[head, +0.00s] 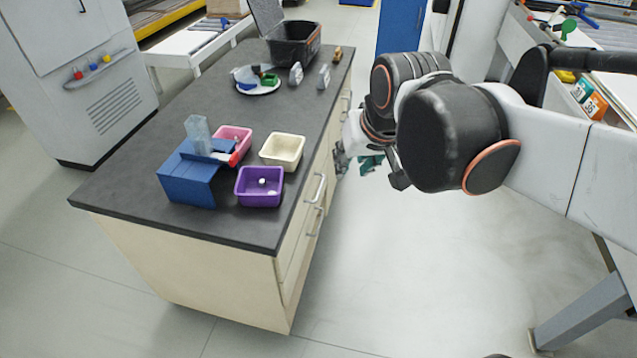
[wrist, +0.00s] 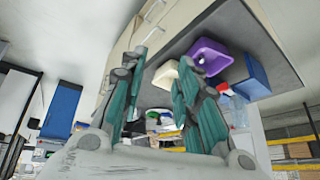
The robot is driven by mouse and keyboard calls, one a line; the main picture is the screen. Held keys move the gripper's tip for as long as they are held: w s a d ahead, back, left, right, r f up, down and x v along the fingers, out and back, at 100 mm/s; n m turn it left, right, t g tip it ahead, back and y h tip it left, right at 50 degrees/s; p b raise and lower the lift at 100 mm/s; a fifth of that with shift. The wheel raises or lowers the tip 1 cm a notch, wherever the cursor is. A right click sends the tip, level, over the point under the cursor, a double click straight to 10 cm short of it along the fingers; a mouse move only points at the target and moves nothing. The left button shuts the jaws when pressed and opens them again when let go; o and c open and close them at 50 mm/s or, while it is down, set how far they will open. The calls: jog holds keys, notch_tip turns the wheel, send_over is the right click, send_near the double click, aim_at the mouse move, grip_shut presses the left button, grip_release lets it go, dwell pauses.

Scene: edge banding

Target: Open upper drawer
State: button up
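The upper drawer (head: 296,219) is in the right side of a cream cabinet, just under its dark top, and looks closed. Its metal bar handle (head: 315,188) stands out from the front, above a lower drawer's handle (head: 315,221). Drawer handles also show at the top left of the wrist view (wrist: 152,36). My gripper (head: 366,164) is beside the cabinet, right of and farther back than the near upper handle, partly hidden by my arm. In the wrist view its teal fingers (wrist: 160,75) are spread apart with nothing between them.
On the dark countertop (head: 160,215) are a purple bin (head: 259,193), a cream bin (head: 283,151), a pink bin (head: 239,134), a blue holder (head: 188,178) and a black crate (head: 291,48). The floor (head: 400,275) right of the cabinet is clear.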

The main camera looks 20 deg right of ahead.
jog(key=w+d+f+m+g, duration=0.1)
jog(key=w, duration=0.9)
jog(key=m+g+y, duration=0.2)
jog(key=m+g, duration=0.2)
send_over(320, 188)
jog(key=s+d, duration=0.2)
jog(key=s+d+f+x, duration=0.1)
jog(key=d+x, duration=0.1)
jog(key=x, duration=1)
jog(key=s+d+x, duration=0.1)
jog(key=d+x, duration=0.2)
jog(key=x, duration=1)
jog(key=b+x, duration=0.1)
jog(key=x, duration=0.3)
jog(key=b+x, duration=0.2)
jog(key=x, duration=0.2)
jog(key=w+b+x, duration=0.1)
jog(key=b+x, duration=0.1)
jog(key=x, duration=0.3)
jog(key=shift+d, duration=0.2)
jog(key=shift+c, duration=0.6)
grip_shut()
